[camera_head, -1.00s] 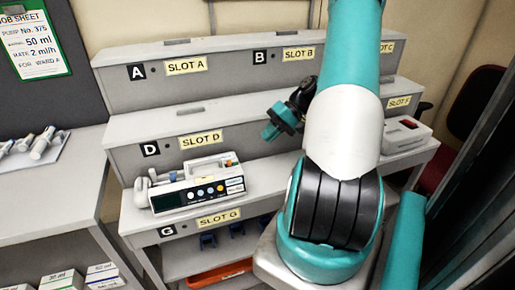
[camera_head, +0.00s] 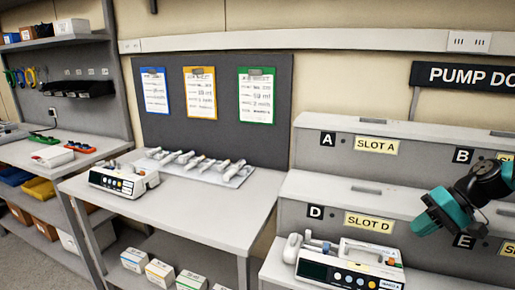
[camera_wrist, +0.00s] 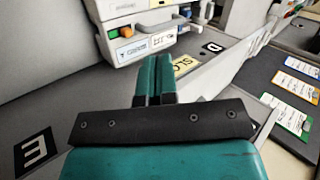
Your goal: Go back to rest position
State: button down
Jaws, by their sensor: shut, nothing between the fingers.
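My gripper (camera_head: 432,218) is at the right of the head view, in front of the stepped dock near the E label (camera_head: 465,241). Its teal fingers are shut and empty, side by side in the wrist view (camera_wrist: 153,72). An infusion pump (camera_head: 348,268) sits below the Slot D label (camera_head: 369,222). That pump also shows at the top of the wrist view (camera_wrist: 150,38), beyond the fingertips and apart from them. Most of my arm is outside the head view.
A grey table (camera_head: 235,228) left of the dock bears another pump (camera_head: 123,180) and a tray of syringes (camera_head: 236,178). Three job sheets (camera_head: 200,92) hang on the dark board behind. A further bench (camera_head: 75,165) stands at far left. The table's front is clear.

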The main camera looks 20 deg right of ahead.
jog(key=a+r+n+g+h, duration=0.1)
jog(key=a+r+n+g, duration=0.2)
jog(key=a, duration=0.9)
jog(key=a+r+n+h, duration=0.1)
jog(key=a+r+n, duration=0.4)
jog(key=a, duration=0.7)
jog(key=s+a+r+n+h, duration=0.1)
jog(key=s+a+r+n, duration=0.2)
jog(key=s+a, duration=0.8)
jog(key=s, duration=0.3)
jog(key=shift+a+r+n+g, duration=0.2)
jog(key=shift+a+n+g, duration=0.1)
jog(key=shift+n, duration=0.1)
